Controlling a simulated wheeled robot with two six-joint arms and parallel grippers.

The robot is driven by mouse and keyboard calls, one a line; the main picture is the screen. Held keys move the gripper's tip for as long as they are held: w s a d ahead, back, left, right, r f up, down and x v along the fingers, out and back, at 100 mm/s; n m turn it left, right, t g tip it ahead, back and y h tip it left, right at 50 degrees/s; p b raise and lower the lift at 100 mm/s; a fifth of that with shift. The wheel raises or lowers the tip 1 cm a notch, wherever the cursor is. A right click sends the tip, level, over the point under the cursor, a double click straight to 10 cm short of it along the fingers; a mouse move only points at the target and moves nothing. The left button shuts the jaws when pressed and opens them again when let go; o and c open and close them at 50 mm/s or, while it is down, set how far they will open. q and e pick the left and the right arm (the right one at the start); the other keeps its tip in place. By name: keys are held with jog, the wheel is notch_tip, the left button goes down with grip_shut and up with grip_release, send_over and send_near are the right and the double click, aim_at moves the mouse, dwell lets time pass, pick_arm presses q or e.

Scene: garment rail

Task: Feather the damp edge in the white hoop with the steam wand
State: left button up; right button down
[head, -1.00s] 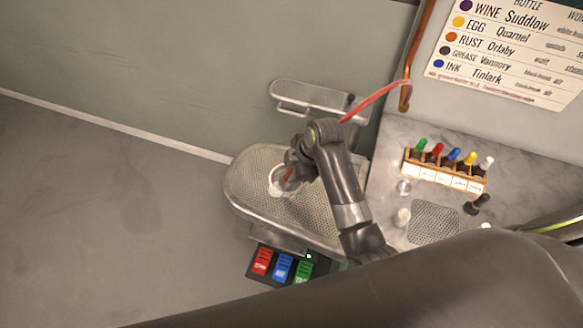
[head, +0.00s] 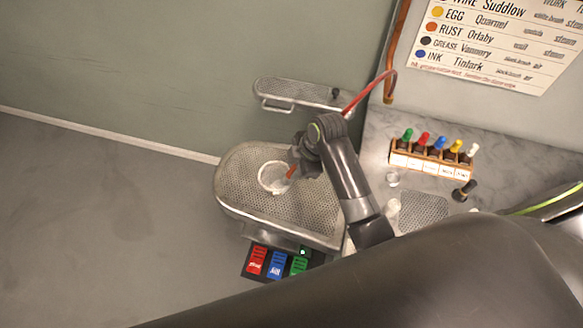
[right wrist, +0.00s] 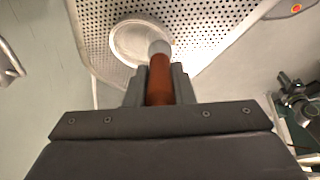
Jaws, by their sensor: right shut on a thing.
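The white hoop (head: 274,177) lies on the perforated metal board (head: 300,212), near its rounded left end. The hoop also shows in the right wrist view (right wrist: 122,42). My right gripper (right wrist: 160,82) is shut on the steam wand (right wrist: 159,88), which has an orange-brown body and a pale tip. In the head view the wand (head: 291,171) shows as a short orange piece at the hoop's right side. In the right wrist view its tip overlaps the hoop's near right edge; I cannot tell whether it touches. The damp edge is not distinct. My left gripper is not in view.
A red hose (head: 367,92) runs from a copper pipe (head: 396,60) toward my right wrist. A small sleeve board (head: 300,93) stands behind. Red, blue and green pedals (head: 277,265) sit below the board. A rack of capped bottles (head: 432,158) stands on the right counter.

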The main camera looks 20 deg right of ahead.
jog(key=shift+d, duration=0.5)
jog(key=shift+w, duration=0.1)
jog(key=shift+d, duration=0.1)
jog(key=shift+w+d, duration=0.75)
jog(key=shift+d, duration=0.15)
notch_tip(320, 180, up, 7)
jog(key=shift+d, duration=0.1)
dwell(0.6)
